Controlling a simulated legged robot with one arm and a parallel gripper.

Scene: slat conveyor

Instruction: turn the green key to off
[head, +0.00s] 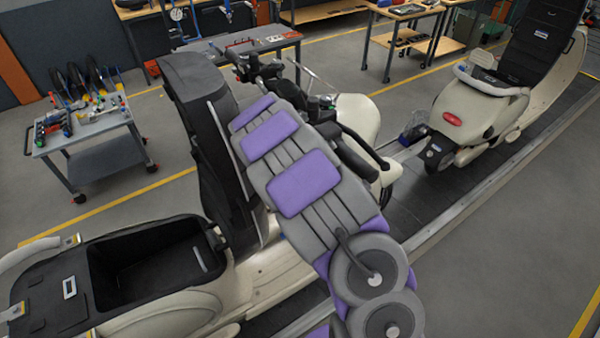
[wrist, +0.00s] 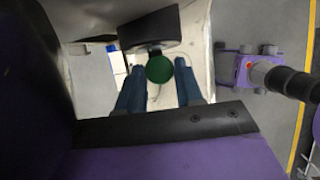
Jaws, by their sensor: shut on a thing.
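The green key (wrist: 159,70) shows a round green head in the wrist view, just below a dark curved part (wrist: 150,30) of the scooter. My gripper (wrist: 160,66) has its two blue fingers on either side of the key head and is shut on it. The key's turn position cannot be read from its round head. In the head view my arm covers the key and my gripper. The cream scooter (head: 265,285) stands on the conveyor with its black seat raised and its storage bin open.
A second cream scooter (head: 470,115) stands further along the dark conveyor (head: 425,185). A grey tool cart (head: 85,125) is at the left, and a workbench (head: 245,45) with tools stands behind. Grey floor lies open between them.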

